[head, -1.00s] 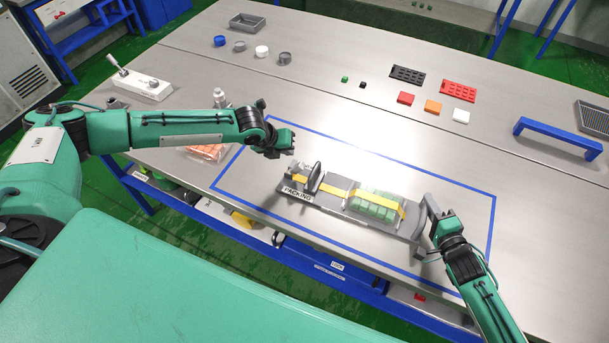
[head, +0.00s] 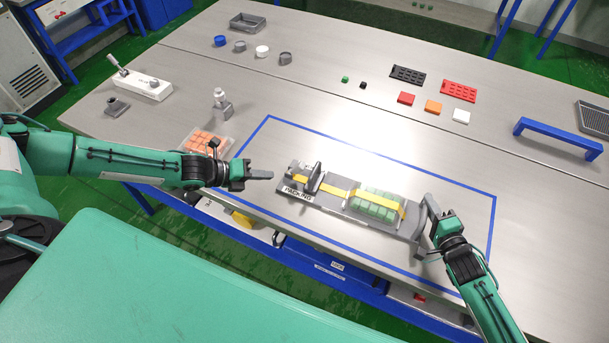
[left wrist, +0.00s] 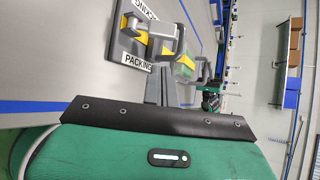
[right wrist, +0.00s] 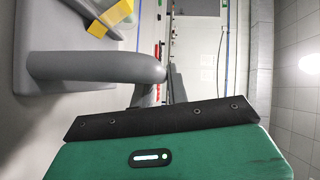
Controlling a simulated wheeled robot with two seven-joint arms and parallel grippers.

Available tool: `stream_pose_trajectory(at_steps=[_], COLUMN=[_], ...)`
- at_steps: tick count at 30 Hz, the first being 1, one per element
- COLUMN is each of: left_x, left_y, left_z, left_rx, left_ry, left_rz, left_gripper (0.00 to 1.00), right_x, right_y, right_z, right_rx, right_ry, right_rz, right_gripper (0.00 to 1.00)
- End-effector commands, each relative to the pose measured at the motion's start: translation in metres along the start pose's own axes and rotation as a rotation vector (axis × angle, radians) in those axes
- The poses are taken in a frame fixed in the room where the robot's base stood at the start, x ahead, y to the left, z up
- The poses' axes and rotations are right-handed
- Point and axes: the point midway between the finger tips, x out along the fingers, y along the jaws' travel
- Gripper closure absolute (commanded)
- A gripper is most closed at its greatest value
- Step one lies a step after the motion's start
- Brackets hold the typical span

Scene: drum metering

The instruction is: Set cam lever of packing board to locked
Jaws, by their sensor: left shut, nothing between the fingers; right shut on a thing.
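The packing board (head: 332,208) lies inside the blue taped rectangle. It is a grey plate with a PACKING label, a yellow strap (head: 338,191) and green blocks (head: 375,203) under the strap. Its dark cam lever (head: 312,178) stands up near the board's left end; it also shows in the left wrist view (left wrist: 166,40). My left gripper (head: 268,175) is shut and empty, just left of the board and apart from it. My right gripper (head: 432,215) is shut on the grey handle (right wrist: 95,67) at the board's right end. The fingertips on the handle are partly hidden.
A clear tray of orange pieces (head: 205,143) and a metal bottle-like part (head: 221,104) stand left of the taped area. A white box with a lever (head: 147,86) is further left. Coloured blocks and a blue bar (head: 558,137) lie behind. Bare table surrounds the board.

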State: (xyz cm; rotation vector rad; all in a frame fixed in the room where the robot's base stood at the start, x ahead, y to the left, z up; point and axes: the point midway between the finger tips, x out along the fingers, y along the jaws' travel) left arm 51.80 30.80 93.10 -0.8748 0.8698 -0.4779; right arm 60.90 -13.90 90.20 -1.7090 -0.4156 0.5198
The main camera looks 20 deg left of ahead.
Motion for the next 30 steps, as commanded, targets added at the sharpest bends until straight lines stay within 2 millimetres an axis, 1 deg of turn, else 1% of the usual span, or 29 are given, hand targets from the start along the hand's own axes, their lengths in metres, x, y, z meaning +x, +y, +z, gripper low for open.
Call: stream_pose_trajectory(at_steps=[7,11,14,24,30], left_x=[0.001,0.009,0.021,0.076,0.095], left_y=[0.0,-0.001,-0.001,-0.001,0.0], left_z=[0.0,0.0,0.0,0.0,0.0], left_rx=[0.0,0.0,0.0,0.001,0.001], left_ry=[0.0,0.0,0.001,0.0,0.0], left_rz=[0.001,-0.001,0.0,0.0,0.002], left_gripper=[1.0,1.0,1.0,1.0,1.0], right_x=[0.0,0.0,0.0,0.0,0.0], right_y=[0.001,0.001,0.001,0.001,0.001], right_z=[0.0,0.0,0.0,0.0,0.0], right_rx=[0.0,0.0,0.0,0.0,0.0], right_ry=[0.0,0.0,0.0,0.0,0.0], right_rz=[0.002,0.002,0.002,0.002,0.002], right_gripper=[1.0,1.0,1.0,1.0,1.0])
